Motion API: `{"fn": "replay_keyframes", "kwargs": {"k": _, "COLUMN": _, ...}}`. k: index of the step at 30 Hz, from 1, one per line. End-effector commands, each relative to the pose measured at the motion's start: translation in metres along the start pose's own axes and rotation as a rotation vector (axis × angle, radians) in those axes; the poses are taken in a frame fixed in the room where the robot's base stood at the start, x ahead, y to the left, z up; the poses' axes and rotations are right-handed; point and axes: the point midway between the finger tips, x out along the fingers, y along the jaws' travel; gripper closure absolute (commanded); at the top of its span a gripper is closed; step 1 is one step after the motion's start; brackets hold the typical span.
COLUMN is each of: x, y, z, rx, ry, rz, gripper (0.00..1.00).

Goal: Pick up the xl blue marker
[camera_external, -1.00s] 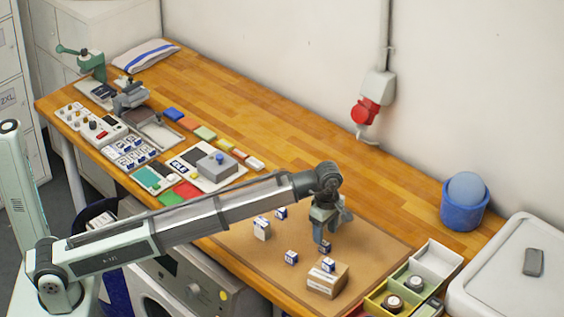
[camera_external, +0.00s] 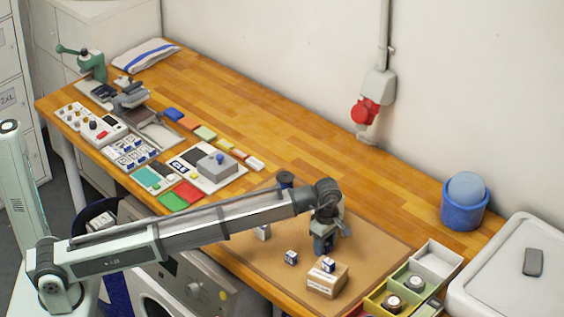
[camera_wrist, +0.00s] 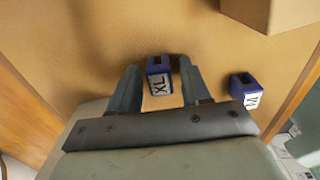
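The XL blue marker (camera_wrist: 158,66), a small blue piece with a white "XL" label, stands on the brown mat in the wrist view. My gripper (camera_wrist: 158,72) is open, with one finger on each side of the marker and a narrow gap visible beside it. In the external view my gripper (camera_external: 325,248) is low over the mat and hides this marker. A second blue marker with an "M" label (camera_wrist: 243,88) stands just right of the right finger in the wrist view.
A cardboard box (camera_external: 325,282) with a blue-and-white marker (camera_external: 328,265) on top stands close in front of my gripper. A compartment tray (camera_external: 437,262) stands to the right.

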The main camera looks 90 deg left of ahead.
Motion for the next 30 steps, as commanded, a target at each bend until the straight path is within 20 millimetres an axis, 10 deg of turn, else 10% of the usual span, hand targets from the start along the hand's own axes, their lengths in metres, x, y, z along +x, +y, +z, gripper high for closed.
{"fn": "replay_keyframes", "kwargs": {"k": 14, "x": 0.0, "y": 0.0, "z": 0.0, "rx": 0.0, "ry": 0.0, "rz": 0.0, "gripper": 0.99}}
{"fn": "replay_keyframes", "kwargs": {"k": 30, "x": -0.038, "y": 0.001, "z": 0.001, "rx": 0.0, "ry": -0.001, "rz": 0.002, "gripper": 0.99}}
